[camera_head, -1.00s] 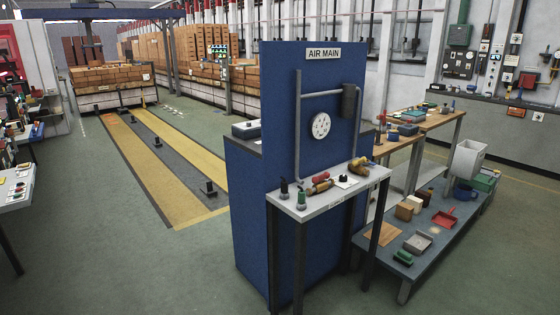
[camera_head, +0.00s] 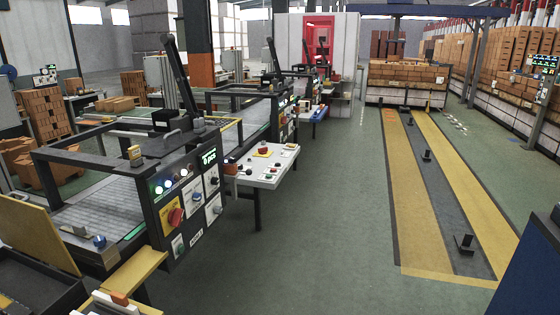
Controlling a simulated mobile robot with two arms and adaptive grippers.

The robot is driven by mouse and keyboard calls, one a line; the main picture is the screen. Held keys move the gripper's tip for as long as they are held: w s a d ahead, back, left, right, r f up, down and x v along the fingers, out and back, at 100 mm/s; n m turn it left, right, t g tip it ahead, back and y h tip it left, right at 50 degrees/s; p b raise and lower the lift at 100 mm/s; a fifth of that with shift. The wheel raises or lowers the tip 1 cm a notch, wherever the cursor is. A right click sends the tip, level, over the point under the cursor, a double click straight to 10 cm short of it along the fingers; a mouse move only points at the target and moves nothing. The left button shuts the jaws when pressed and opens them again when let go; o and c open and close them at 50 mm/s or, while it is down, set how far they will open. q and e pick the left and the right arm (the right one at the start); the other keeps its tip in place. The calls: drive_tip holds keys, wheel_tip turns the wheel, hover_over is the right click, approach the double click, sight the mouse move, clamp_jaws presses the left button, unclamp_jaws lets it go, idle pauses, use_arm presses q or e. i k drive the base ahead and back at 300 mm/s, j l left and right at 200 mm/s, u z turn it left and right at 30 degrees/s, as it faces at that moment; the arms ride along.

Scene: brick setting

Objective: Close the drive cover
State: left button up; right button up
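I cannot tell for sure which part is the drive cover. A yellow panel (camera_head: 38,236) stands tilted up over a dark open box (camera_head: 30,283) at the lower left; it may be the drive cover, but no label shows. A machine with a black frame (camera_head: 75,155) and a control panel (camera_head: 186,197) with lit buttons, a red knob and a display stands just behind it. Neither of my grippers is in view.
A white table (camera_head: 262,166) with buttons stands beside the machine, and a second similar machine (camera_head: 245,105) is behind it. Green floor (camera_head: 330,220) is open in the middle. Yellow lanes (camera_head: 410,205) run along the right. A blue panel edge (camera_head: 535,265) is at the lower right.

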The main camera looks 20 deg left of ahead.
sight(27, 229)
drive_tip(key=i+u, duration=0.75)
drive_tip(key=u, duration=0.15)
drive_tip(key=i+l+u, duration=0.25)
drive_tip(key=u, duration=0.15)
drive_tip(key=i+l+u, duration=0.3)
drive_tip(key=u, duration=0.15)
drive_tip(key=i+l+u, duration=0.15)
drive_tip(key=i+u, duration=0.15)
drive_tip(key=u, duration=0.15)
drive_tip(key=i+l+u, duration=0.2)
drive_tip(key=u, duration=0.25)
drive_tip(key=i+l+u, duration=0.2)
drive_tip(key=l+u, duration=0.25)
drive_tip(key=i+l+u, duration=0.15)
drive_tip(key=l+u, duration=0.3)
drive_tip(key=j, duration=0.1)
